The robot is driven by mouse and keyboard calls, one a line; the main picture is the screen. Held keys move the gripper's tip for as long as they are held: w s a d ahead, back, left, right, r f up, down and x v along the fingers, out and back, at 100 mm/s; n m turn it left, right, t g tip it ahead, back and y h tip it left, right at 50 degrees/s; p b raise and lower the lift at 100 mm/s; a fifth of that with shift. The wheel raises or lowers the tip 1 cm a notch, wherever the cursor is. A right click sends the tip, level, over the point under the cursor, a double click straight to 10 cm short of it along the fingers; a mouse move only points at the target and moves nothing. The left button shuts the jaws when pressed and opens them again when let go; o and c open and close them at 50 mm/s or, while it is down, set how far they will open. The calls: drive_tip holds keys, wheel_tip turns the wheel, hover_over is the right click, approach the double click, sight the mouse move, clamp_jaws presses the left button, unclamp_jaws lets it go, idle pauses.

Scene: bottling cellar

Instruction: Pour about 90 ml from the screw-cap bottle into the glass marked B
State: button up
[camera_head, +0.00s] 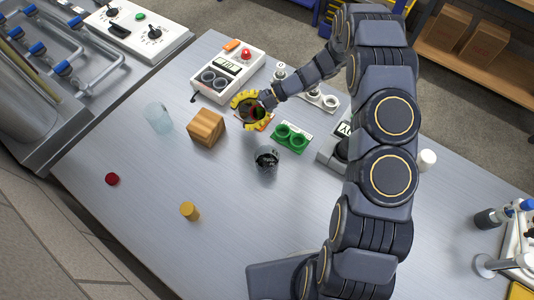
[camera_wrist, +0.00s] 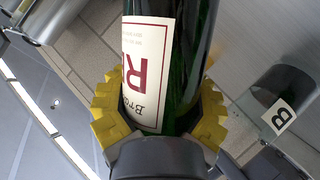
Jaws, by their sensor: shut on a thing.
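My gripper (camera_head: 250,108) has yellow fingers and is shut around a dark green bottle (camera_head: 256,112) beyond the middle of the table. In the wrist view the yellow fingers (camera_wrist: 158,110) clasp the green glass of the bottle (camera_wrist: 185,60), beside a cream label with red lettering that reads upside down. The bottle's mouth is out of the wrist view, and its tilt is hard to tell. A glass marked B (camera_wrist: 285,88) shows at the right of the wrist view, apart from the bottle. In the head view a dark-looking glass (camera_head: 266,160) stands nearer than my gripper; its letter is unreadable.
A clear glass (camera_head: 158,118) and a wooden block (camera_head: 206,128) stand left of my gripper. A red cap (camera_head: 112,179) and a yellow cork-like piece (camera_head: 189,211) lie nearer. A green holder (camera_head: 291,138) and a device with a display (camera_head: 228,73) are close by. The front left table is mostly clear.

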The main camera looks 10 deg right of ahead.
drive_tip(key=shift+s+r, duration=0.15)
drive_tip(key=shift+s, duration=0.1)
drive_tip(key=shift+d+r+m+g, duration=0.1)
drive_tip(key=shift+r+m+g, duration=0.1)
drive_tip(key=shift+m+g, duration=0.9)
drive_tip(key=shift+s+d+f+m+g, duration=0.1)
drive_tip(key=shift+s+f+m+g, duration=0.2)
drive_tip(key=shift+f+m+g, duration=0.55)
drive_tip(key=shift+s+d+r+m, duration=0.1)
drive_tip(key=shift+s+m, duration=0.05)
drive_tip(key=shift+m, duration=0.5)
